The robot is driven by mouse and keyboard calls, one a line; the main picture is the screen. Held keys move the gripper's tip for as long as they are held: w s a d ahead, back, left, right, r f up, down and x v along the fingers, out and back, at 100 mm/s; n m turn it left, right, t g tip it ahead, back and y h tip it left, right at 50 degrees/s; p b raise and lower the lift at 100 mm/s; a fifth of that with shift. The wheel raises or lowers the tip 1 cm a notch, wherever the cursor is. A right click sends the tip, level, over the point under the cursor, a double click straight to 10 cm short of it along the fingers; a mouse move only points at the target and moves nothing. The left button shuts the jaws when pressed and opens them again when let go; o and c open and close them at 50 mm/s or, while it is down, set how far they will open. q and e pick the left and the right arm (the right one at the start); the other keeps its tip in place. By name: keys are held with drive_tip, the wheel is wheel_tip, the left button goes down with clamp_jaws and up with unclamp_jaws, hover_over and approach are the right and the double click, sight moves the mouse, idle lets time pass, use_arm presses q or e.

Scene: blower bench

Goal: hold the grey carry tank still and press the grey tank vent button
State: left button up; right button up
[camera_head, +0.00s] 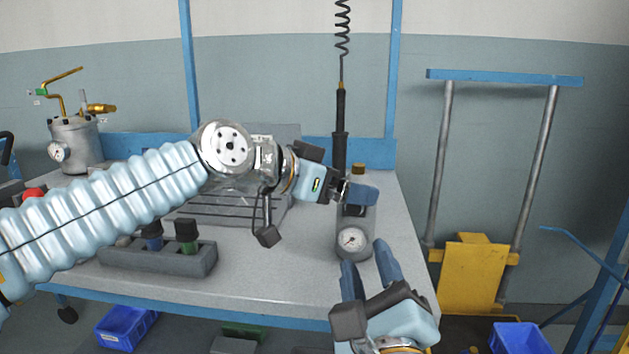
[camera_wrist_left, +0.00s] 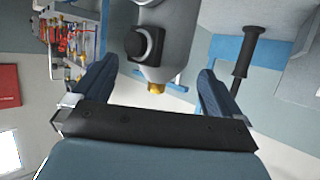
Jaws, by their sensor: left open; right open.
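The grey carry tank (camera_head: 355,215) stands upright near the right end of the bench, with a round gauge (camera_head: 352,239) low on its front and a brass cap (camera_head: 358,168) on top. My left gripper (camera_head: 350,193) is open at the tank's upper part. In the left wrist view its fingers (camera_wrist_left: 156,75) lie on either side of the tank (camera_wrist_left: 181,62); contact is not clear. There a black round button (camera_wrist_left: 145,43) in a dark square mount shows on the tank. My right gripper (camera_head: 365,254) is open and empty, its fingertips just before the tank's lower front.
A dark tool (camera_head: 340,125) hangs on a coiled cord behind the tank. A holder (camera_head: 160,258) with colored knobs stands front left on the bench. Another grey tank (camera_head: 77,145) with brass fittings stands far left. A yellow-based cart (camera_head: 472,275) stands right of the bench.

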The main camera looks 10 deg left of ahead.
use_arm(q)
drive_tip(key=shift+x, duration=2.2)
drive_tip(key=shift+r, duration=0.1)
drive_tip(key=shift+c, duration=0.5)
drive_tip(key=c, duration=1.2)
drive_tip(key=shift+c, duration=0.4)
use_arm(e)
clamp_jaws()
